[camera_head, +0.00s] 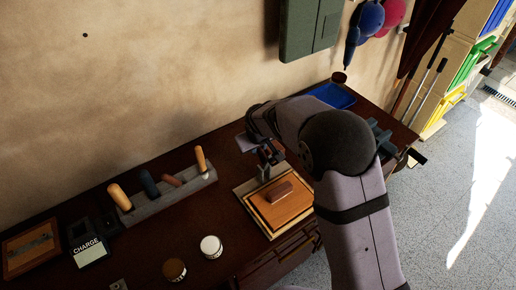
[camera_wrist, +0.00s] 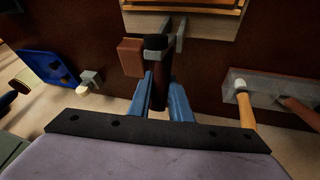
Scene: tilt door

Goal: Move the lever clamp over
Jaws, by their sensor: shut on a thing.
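The lever clamp shows in the wrist view as a dark upright handle (camera_wrist: 156,52) with grey metal bracket plates (camera_wrist: 180,35) behind it, close to the edge of a wooden board (camera_wrist: 190,22). My gripper (camera_wrist: 160,88) has its two blue fingers on either side of the dark handle and is shut on it. In the head view my gripper (camera_head: 268,157) is at the back edge of the board (camera_head: 247,187), and my arm partly hides the clamp. A brown block (camera_head: 279,191) lies on the orange panel on the board.
A grey rack (camera_head: 148,207) with several upright handles stands to the left. Two small jars, one white-topped (camera_head: 211,246) and one brown (camera_head: 174,270), stand in front. A charger (camera_head: 88,249) is at far left. A blue tray (camera_head: 333,95) is at the back right.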

